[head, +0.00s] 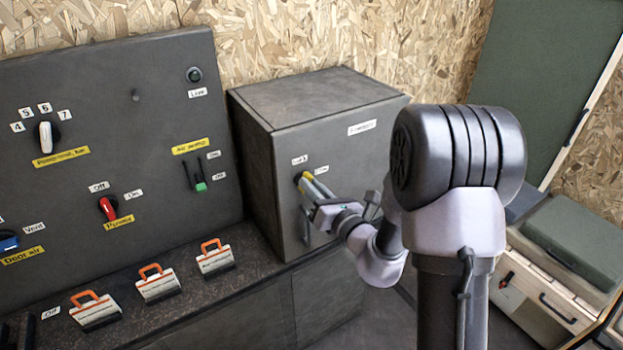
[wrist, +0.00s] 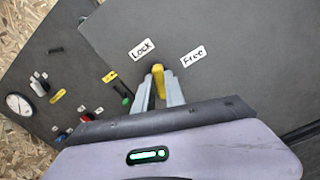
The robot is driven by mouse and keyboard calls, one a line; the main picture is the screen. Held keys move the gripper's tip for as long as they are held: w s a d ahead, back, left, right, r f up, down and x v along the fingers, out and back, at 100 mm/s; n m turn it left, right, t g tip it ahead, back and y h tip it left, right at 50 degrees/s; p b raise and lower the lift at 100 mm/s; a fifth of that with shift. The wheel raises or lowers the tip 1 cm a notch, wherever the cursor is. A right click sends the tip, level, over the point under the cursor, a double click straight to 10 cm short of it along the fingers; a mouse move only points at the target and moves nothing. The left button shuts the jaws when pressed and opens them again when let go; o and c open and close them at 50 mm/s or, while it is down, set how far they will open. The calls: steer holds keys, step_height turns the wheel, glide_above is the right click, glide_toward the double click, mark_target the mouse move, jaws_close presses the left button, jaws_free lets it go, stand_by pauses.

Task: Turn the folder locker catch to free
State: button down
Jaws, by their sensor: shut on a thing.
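The folder locker (head: 318,110) is a dark grey box at the back of the bench, with a white name label on its front. Its catch is a yellow knob (wrist: 158,70) on the front face, between the labels "Lock" (wrist: 143,49) and "Free" (wrist: 193,56). In the wrist view the knob's visible end lies between the two labels; its exact setting is hard to tell. My gripper (wrist: 158,80) is shut on the knob, one finger on each side. In the head view my gripper (head: 309,184) reaches the locker front, and the knob is largely hidden by the fingers.
A dark control panel (head: 60,110) with knobs and switches stands left of the locker. Several orange-handled clips (head: 158,283) stand on the bench before it. The locker's door handle (head: 306,226) is just below my gripper. Drawers and a green case (head: 575,240) are at the right.

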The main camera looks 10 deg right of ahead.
steer(key=shift+w+d+f+m+p, duration=0.1)
steer(key=shift+d+f+m+p, duration=0.05)
steer(key=shift+m+p, duration=3.15)
steer(key=shift+w+d+f+m+p, duration=0.1)
steer(key=shift+m+p, duration=2.95)
steer(key=shift+m, duration=0.45)
steer(key=c, duration=1.4)
jaws_free()
steer(key=shift+f, duration=0.1)
steer(key=shift+s, duration=0.1)
